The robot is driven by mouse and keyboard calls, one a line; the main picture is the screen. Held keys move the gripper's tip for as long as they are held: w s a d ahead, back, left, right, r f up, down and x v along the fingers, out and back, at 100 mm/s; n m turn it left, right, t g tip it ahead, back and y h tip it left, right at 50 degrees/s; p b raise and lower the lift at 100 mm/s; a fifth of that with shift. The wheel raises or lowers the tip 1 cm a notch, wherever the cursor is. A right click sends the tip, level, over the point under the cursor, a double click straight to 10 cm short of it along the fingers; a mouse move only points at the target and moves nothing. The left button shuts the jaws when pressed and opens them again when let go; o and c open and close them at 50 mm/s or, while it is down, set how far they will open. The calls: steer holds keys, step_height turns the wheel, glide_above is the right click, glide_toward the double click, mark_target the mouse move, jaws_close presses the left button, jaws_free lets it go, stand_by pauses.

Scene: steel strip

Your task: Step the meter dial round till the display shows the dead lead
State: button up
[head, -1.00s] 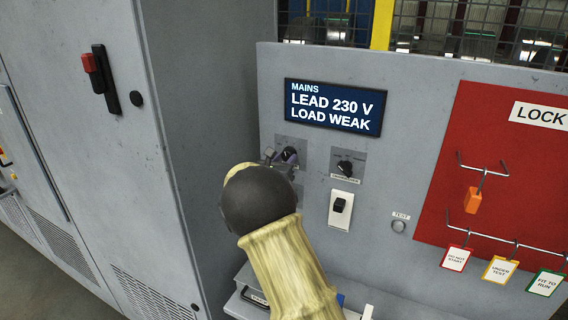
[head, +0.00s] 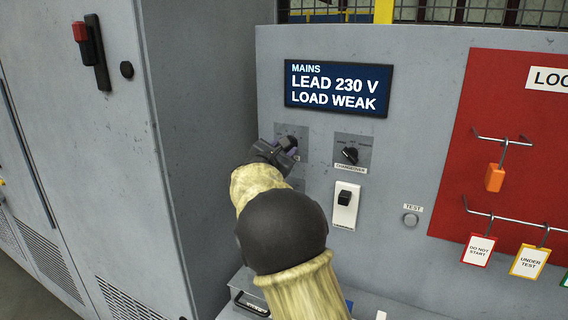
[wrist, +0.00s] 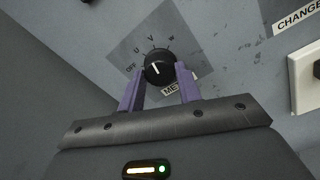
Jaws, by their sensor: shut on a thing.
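The meter dial (wrist: 159,62) is a round black knob with a white pointer mark on a grey plate marked OFF, U, V and W. In the wrist view its mark points up and slightly left; the exact position is hard to read. My gripper (wrist: 160,73) is shut on the dial, one purple finger at each side. In the head view my gripper (head: 287,146) is at the panel and mostly covers the dial. The display (head: 338,88) above reads MAINS, LEAD 230 V, LOAD WEAK.
Right of the dial are the changeover knob (head: 350,155), a white-plated black switch (head: 345,203) and a TEST button (head: 410,219). A red lock board (head: 510,110) with hooks and tags is farther right. A grey cabinet (head: 90,180) stands close on the left.

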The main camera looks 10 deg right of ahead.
steer(key=shift+f+m+b, duration=0.1)
steer(key=shift+m+b, duration=0.5)
steer(key=shift+b, duration=0.3)
steer(key=o, duration=1)
steer(key=b+v, duration=0.5)
steer(key=v, duration=1.2)
steer(key=shift+s+a, duration=0.15)
